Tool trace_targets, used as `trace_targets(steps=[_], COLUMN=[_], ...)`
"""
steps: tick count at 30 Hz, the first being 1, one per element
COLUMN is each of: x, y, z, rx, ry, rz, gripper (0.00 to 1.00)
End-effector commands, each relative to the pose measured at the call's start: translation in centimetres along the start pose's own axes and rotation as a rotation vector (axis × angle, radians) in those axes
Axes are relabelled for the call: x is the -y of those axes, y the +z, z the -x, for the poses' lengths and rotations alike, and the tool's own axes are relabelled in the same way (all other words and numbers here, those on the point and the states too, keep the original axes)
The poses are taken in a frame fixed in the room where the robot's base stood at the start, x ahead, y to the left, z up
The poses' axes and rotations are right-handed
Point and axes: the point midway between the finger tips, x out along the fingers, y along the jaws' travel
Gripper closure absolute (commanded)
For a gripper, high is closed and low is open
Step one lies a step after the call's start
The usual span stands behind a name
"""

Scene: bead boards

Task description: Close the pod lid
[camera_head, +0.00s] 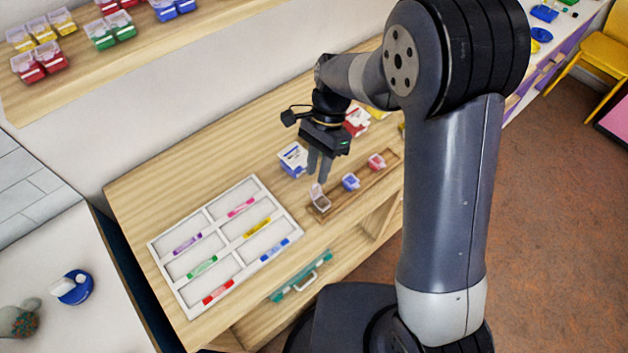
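A small clear-grey pod (321,204) sits at the near-left end of a narrow wooden tray (340,203). Its lid (316,189) looks raised, standing up on the far side of the pod. My gripper (318,178) points down just above and behind this pod, close to the raised lid. I cannot tell whether the fingertips touch the lid. The two fingers look close together, and the gap between them is too small to judge. A blue pod (350,182) and a red pod (376,162) sit farther along the same tray, and both look shut.
A white divided board (222,241) with coloured strips lies left of the tray. A blue-and-white box (293,160) stands left of my gripper, and a red-and-white box (357,121) stands behind it. Wood between board and tray is clear.

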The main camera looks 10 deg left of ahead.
Motion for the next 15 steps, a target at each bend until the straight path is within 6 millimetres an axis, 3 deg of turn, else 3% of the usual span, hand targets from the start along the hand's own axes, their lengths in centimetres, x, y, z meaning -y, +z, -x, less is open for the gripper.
trace_targets(steps=[6,15], x=[0.0,0.0], y=[0.1,0.0], z=[-3.5,-5.0], rx=[0.003,0.001], ry=[0.002,-0.002], rz=[-0.001,0.0], gripper=[0.75,0.75])
